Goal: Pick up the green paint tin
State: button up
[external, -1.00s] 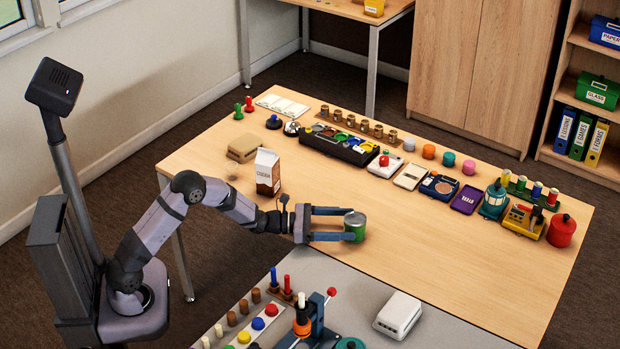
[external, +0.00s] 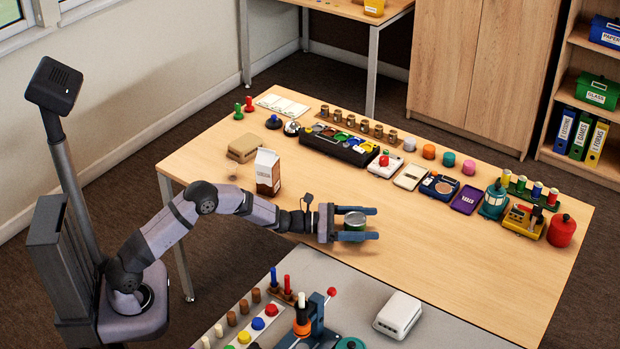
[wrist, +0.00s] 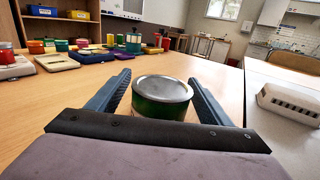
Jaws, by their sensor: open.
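The green paint tin (external: 355,222) stands upright on the wooden table, with a silver lid. My gripper (external: 356,223) is low over the table with its two blue fingers around the tin, one on each side. In the wrist view the tin (wrist: 161,98) sits between the fingers, with its lower front hidden by the gripper's dark palm edge. The right finger is very near the tin's side, and a small gap shows at the left finger. The gripper is open.
A brown and white carton (external: 268,172) stands behind my forearm. A long row of trays, tins and pots lines the table's far edge, including a black paint tray (external: 340,146). A grey table with a white box (external: 398,315) adjoins in front. The table right of the tin is clear.

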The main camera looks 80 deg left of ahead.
jog(key=shift+w, duration=0.1)
jog(key=c, duration=1.4)
jog(key=shift+r, duration=0.1)
notch_tip(320, 180, up, 10)
jog(key=shift+p, duration=0.35)
